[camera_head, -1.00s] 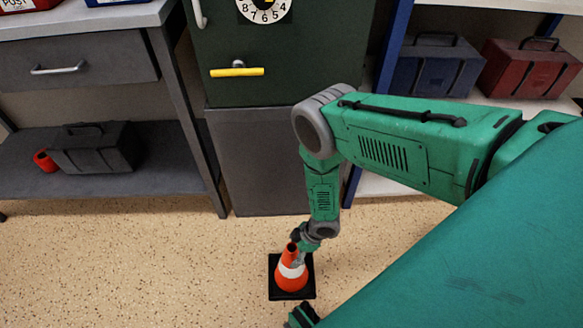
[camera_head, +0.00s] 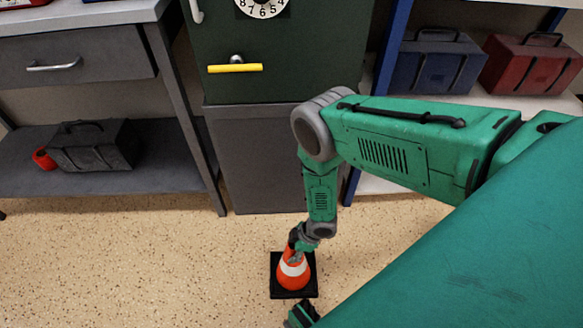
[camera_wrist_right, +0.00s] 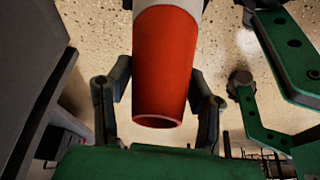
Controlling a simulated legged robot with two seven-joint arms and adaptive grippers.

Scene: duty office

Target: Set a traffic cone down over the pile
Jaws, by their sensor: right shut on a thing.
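An orange traffic cone (camera_head: 293,280) with a white band and a square black base (camera_head: 282,290) stands about upright near the floor in the head view. I cannot tell whether its base touches the floor. My right gripper (camera_head: 298,247) is at the cone's upper part and covers some of it. In the right wrist view the cone's orange top (camera_wrist_right: 163,70) and open rim lie between the fingers of the right gripper (camera_wrist_right: 160,88), one finger on each side. The gripper is shut on the cone. No pile is visible. My left gripper is not in view.
A dark green cabinet with a yellow handle (camera_head: 235,68) stands behind the cone. A grey bench with a lower shelf (camera_head: 130,180) is at left, with a black toolbox (camera_head: 92,146). Shelving with blue (camera_head: 437,64) and red (camera_head: 530,66) toolboxes is at right. Speckled floor (camera_head: 130,260) left of the cone is clear.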

